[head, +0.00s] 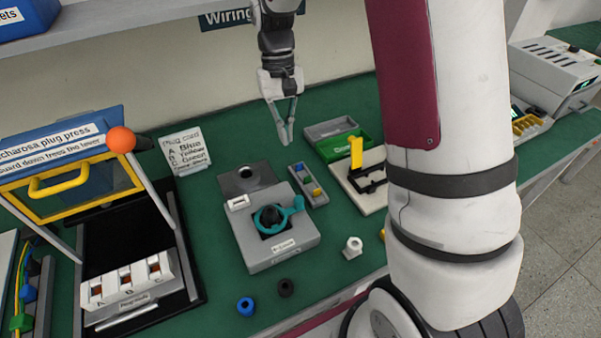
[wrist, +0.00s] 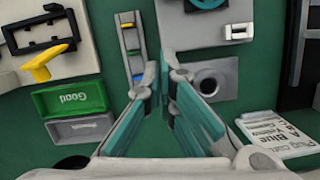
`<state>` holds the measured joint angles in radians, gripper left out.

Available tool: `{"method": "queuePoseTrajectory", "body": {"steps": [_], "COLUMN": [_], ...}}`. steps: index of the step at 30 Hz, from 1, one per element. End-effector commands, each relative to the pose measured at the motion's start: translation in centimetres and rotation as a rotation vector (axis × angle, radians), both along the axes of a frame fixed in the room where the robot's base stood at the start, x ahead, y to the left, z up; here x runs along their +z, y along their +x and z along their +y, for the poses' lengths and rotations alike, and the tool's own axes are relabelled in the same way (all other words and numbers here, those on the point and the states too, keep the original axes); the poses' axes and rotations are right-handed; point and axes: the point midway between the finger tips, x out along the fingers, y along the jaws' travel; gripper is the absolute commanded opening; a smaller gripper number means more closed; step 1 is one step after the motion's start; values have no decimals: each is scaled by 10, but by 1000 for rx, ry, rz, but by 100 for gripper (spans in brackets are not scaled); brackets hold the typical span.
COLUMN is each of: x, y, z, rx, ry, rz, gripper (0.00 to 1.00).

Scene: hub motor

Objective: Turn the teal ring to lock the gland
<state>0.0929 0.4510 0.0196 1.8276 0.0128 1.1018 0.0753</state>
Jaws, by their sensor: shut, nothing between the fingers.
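The teal ring (head: 270,226) sits around a black gland (head: 270,214) on top of a grey block (head: 250,252) on the green bench. The ring's lever points to the right in the head view. Only a small part of the ring (wrist: 205,3) shows at the top edge of the wrist view; its lever is not visible there. My gripper (head: 284,138) hangs above the bench, behind the block and well apart from the ring. Its fingers (wrist: 162,72) are shut with nothing between them, pointing down.
A yellow-handled press (head: 60,175) stands at left, with a labelled card (head: 185,150) behind. A narrow tray (head: 308,186) and green Good bin (head: 340,147) are right of the block. A blue (head: 245,306) and a black piece (head: 286,287) lie in front.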

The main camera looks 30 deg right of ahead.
Motion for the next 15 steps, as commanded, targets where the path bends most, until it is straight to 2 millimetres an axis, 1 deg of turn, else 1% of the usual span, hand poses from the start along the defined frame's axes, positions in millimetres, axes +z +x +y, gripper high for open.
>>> {"method": "queuePoseTrajectory", "body": {"steps": [3,12,15], "x": [-4,-4,-9], "y": [2,1,0], "z": [0,0,0], "rx": [-1,-1,-1], "ry": [1,1,1], "rz": [6,6,7], "gripper": [0,0,0]}}
